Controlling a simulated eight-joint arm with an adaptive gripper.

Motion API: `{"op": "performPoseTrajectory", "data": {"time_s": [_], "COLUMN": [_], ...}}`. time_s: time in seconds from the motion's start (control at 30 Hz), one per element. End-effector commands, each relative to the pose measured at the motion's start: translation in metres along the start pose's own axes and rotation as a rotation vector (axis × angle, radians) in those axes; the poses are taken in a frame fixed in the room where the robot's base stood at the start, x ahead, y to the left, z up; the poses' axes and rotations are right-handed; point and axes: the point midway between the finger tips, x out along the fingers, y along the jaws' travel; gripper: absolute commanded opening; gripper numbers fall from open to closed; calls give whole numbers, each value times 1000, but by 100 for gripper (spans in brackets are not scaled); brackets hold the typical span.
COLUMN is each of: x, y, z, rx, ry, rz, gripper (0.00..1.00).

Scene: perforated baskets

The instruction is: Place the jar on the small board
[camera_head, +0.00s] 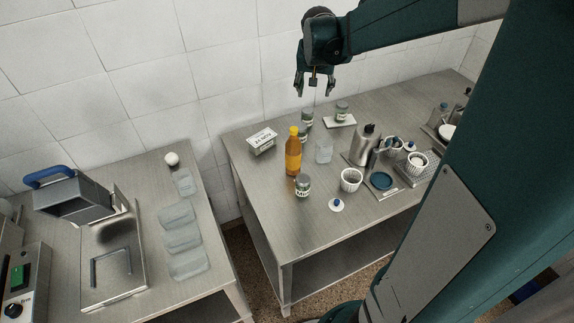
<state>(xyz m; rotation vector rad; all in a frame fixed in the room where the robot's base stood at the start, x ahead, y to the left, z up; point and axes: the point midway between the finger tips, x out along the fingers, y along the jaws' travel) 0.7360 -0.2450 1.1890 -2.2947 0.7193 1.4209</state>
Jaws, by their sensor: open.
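A small white board (331,124) lies near the back edge of the right steel table. A jar with a pale label (341,112) stands upright on it, by its right part. A similar jar (307,118) stands just left of the board, and a jar with a green and white label (303,185) stands near the front edge. The task's words do not tell these jars apart. My gripper (315,92) is open and empty, pointing down above the back of the table. It is apart from the jars and the board.
An orange bottle (293,156), a clear container (323,151), a labelled box (262,139), a steel dispenser (362,147) and a white ribbed cup (350,180) stand around the middle. More cups crowd the right side. A tiled wall rises behind the table.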

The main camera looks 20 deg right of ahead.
Motion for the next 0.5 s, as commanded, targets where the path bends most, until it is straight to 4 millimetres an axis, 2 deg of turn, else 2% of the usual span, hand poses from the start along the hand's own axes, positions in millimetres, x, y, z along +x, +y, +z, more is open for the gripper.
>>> {"op": "performPoseTrajectory", "data": {"time_s": [0.1, 0.5], "x": [-24, -88], "y": [-8, -27], "z": [21, 90], "rx": [-39, -164], "ry": [9, 37], "rz": [-21, -87], "gripper": [49, 49]}}
